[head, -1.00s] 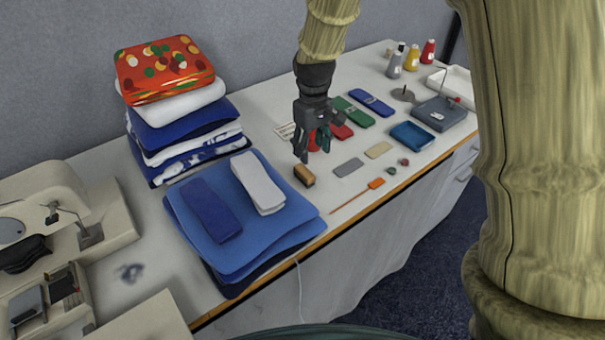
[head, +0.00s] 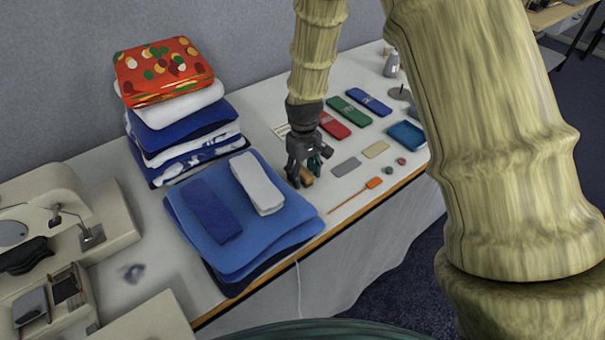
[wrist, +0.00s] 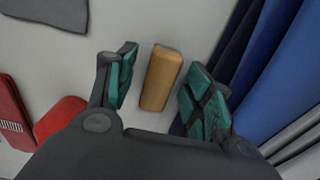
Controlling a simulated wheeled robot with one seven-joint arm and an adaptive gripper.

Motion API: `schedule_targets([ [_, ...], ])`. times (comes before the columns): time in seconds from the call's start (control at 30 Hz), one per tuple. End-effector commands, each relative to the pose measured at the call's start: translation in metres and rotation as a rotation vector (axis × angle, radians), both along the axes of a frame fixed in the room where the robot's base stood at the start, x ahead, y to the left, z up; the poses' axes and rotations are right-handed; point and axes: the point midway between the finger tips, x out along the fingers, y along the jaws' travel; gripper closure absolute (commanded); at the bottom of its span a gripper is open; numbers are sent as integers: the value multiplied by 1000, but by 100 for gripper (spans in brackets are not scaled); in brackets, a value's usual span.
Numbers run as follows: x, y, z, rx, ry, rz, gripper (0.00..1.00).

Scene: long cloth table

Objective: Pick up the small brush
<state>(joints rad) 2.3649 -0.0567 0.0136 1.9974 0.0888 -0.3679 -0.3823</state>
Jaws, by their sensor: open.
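The small brush, a brown wooden block (wrist: 161,78), lies on the pale table and shows whole between my fingers in the wrist view. Its bristles are not visible from above. In the head view the brush (head: 307,177) is partly hidden behind my fingers. My gripper (head: 299,181) is open and points down over it. In the wrist view one green-padded finger stands on each side of the brush, with a gap on both sides. I cannot tell how far the fingertips are above the table.
A stack of blue cloths (head: 270,238) lies close left of the brush; its edge is near my right finger in the wrist view. A grey rectangle (head: 346,166), a red case (head: 334,126) and an orange-handled tool (head: 373,183) lie to the right. The table's front edge is near.

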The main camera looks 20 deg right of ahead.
Motion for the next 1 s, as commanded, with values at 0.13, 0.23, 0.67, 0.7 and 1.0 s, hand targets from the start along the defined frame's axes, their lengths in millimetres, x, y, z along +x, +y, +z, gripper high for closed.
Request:
schedule_targets([
  [0.13,0,0,-6,0,0,0,48],
  [0.23,0,0,-6,0,-1,0,48],
  [0.67,0,0,-6,0,-1,-1,98],
  [0.7,0,0,-6,0,-1,-1,98],
  [1.0,1,0,-2,1,-2,-1,98],
])
